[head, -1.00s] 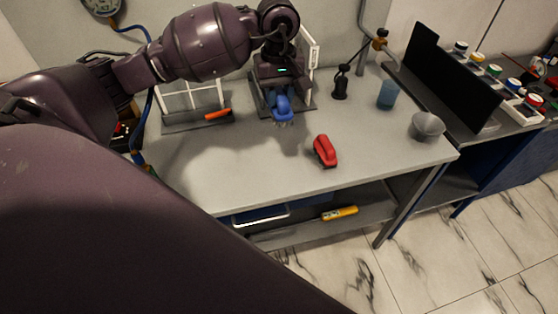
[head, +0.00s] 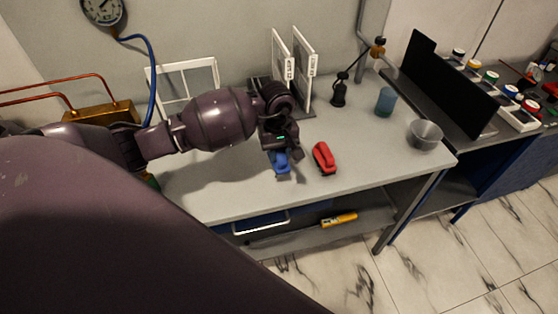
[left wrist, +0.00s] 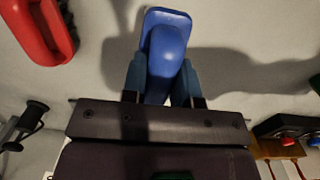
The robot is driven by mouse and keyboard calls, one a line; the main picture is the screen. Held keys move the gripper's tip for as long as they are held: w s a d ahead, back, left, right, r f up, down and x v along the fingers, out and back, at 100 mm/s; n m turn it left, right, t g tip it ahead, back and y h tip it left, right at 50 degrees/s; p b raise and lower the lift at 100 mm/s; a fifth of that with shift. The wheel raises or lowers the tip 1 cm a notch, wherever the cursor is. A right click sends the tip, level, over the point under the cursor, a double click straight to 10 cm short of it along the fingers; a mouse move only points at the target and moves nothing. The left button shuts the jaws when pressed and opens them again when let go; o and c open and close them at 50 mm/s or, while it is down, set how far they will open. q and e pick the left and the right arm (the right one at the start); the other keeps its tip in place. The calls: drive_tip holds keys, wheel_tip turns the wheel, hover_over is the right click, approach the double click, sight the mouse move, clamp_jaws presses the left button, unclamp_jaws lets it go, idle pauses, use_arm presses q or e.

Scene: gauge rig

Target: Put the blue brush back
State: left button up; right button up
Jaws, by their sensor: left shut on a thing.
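The blue brush (head: 280,161) is in my left gripper (head: 279,156), low over or at the grey bench top, just left of the red brush (head: 324,158). In the left wrist view the blue brush (left wrist: 165,50) sits between the two fingers of the left gripper (left wrist: 163,80), which are shut on its handle. The red brush (left wrist: 42,30) lies apart from it at the upper left there. I cannot tell whether the blue brush touches the bench. My right gripper is not in view.
Two white upright panels (head: 292,68) stand behind the gripper, and a white-framed window panel (head: 187,80) stands to the left. A blue cup (head: 385,101) and a grey bowl (head: 425,134) are at the right. The front right of the bench (head: 375,160) is clear.

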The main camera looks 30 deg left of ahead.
use_arm(q)
wheel_tip(320, 180, down, 4)
drive_tip(key=shift+r, duration=0.1)
drive_tip(key=o, duration=0.9)
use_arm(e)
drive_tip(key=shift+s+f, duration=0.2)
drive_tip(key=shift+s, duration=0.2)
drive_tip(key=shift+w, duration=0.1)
